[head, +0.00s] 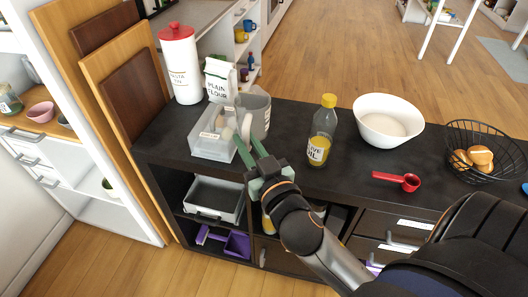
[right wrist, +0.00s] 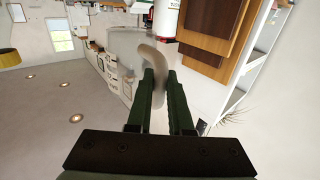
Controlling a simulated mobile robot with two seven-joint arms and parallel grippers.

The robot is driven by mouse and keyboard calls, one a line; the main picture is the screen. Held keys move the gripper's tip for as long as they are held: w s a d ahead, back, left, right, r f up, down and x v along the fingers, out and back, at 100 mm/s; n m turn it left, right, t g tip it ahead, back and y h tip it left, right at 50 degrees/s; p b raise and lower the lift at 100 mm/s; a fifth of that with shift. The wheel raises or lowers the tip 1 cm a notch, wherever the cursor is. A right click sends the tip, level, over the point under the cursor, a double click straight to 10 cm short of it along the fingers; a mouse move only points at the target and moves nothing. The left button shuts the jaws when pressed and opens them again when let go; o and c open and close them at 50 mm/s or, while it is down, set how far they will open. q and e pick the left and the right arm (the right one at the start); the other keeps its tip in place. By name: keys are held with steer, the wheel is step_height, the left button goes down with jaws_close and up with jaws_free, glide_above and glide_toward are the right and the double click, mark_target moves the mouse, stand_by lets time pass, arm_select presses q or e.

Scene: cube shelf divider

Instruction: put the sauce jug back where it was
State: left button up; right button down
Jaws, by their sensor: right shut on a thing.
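The sauce jug (head: 259,113) is a grey vessel with a pale beige handle (head: 247,126), just right of the clear lidded box near the left end of the dark counter. My right gripper (head: 245,148) is shut on that handle. The right wrist view shows the curved handle (right wrist: 157,70) between both green fingers (right wrist: 157,88), with the grey jug body (right wrist: 127,45) beyond. I cannot tell whether the jug's base touches the counter; the box and gripper hide it. My left gripper is not in view.
A clear box (head: 212,145) stands close left of the jug, with a flour bag (head: 218,80) and a white canister (head: 181,65) behind. An oil bottle (head: 322,132), white bowl (head: 388,120), red scoop (head: 398,180) and wire basket (head: 485,150) stand to the right. Open shelves lie below.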

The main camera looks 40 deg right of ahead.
mark_target(262, 137)
steer(key=f+b, duration=0.2)
steer(key=d+f+h+b, duration=0.1)
steer(key=shift+w+f+m, duration=0.1)
steer(key=shift+w+m, duration=0.25)
steer(key=shift+m, duration=0.05)
steer(key=shift+m+g+h, duration=0.3)
steer(key=shift+h, duration=0.1)
steer(key=w+d+f+b, duration=0.1)
steer(key=w+d+f, duration=0.2)
steer(key=w+d+f+b, duration=0.1)
steer(key=w+d+f, duration=0.2)
steer(key=d, duration=0.1)
steer(key=w+d+f+b, duration=0.1)
steer(key=w+d+f, duration=0.2)
steer(key=shift+d+f, duration=0.1)
steer(key=shift+d, duration=0.05)
steer(key=shift+w+d+f+b, duration=0.25)
steer(key=shift+f+b, duration=0.2)
steer(key=f, duration=0.1)
steer(key=f+b, duration=0.1)
steer(key=f, duration=0.1)
steer(key=shift+w+d+f, duration=0.15)
steer(key=shift+d+f, duration=0.05)
steer(key=shift+f, duration=0.05)
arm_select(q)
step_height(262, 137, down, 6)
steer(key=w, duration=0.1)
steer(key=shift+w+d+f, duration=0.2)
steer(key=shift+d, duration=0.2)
